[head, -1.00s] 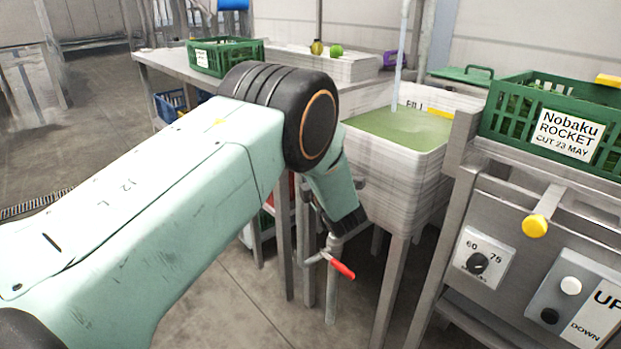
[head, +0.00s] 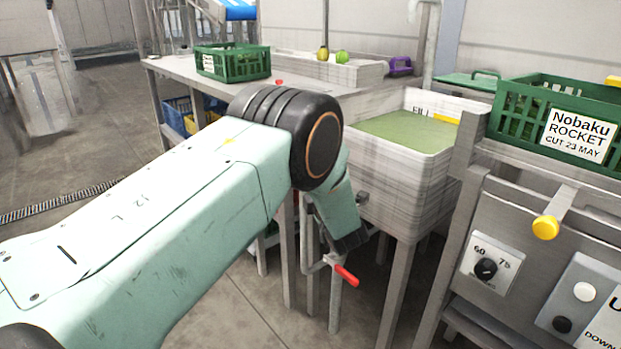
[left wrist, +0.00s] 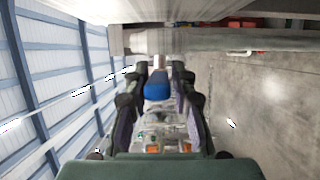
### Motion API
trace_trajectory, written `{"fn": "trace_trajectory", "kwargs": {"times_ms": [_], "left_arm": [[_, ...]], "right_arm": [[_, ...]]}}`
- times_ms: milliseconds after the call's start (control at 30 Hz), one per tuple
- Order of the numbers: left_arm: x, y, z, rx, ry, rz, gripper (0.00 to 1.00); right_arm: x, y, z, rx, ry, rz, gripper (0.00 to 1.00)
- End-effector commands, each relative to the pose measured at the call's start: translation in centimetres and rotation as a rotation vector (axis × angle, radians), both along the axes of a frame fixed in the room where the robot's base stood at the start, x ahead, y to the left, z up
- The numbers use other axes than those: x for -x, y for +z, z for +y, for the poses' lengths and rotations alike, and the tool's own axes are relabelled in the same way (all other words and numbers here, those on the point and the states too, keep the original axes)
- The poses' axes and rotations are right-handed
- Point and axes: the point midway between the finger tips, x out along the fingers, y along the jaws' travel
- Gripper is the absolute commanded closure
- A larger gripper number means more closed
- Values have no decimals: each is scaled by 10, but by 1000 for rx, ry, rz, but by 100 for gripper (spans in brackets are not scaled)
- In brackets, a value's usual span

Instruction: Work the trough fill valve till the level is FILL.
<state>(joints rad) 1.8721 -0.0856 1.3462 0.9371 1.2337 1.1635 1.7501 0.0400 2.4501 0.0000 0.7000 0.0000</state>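The trough (head: 405,190) holds green water (head: 410,131), its surface close to the yellow strip beside the FILL mark (head: 420,111) on the back wall. No stream falls from the spout (head: 428,40). In the left wrist view a blue handle (left wrist: 157,88) lies between the fingers of my left gripper (left wrist: 156,76). The fingers look open, with a narrow gap on each side. In the head view my left arm hides this gripper and handle. A red handle (head: 346,275) is on the pipework below the trough. My right gripper is out of view.
A green crate labelled Nobaku Rocket (head: 520,125) stands at right above a control panel (head: 510,215) with a yellow knob (head: 545,228). Another green crate (head: 232,64) is on the back bench. Open floor (head: 90,140) lies at left.

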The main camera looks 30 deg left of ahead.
Motion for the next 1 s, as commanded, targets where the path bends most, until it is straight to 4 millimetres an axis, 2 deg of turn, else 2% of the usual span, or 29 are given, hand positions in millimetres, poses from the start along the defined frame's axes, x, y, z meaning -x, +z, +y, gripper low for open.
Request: {"fn": "trace_trajectory", "kwargs": {"times_ms": [33,167,567,1000], "left_arm": [[0,0,0,0,0,0,68],[0,0,-1,1,1,-1,57],[4,0,-6,1,1,-2,57],[63,0,-65,-2,-3,-1,57]], "right_arm": [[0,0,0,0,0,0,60],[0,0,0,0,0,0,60],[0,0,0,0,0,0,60],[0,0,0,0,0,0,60]]}}
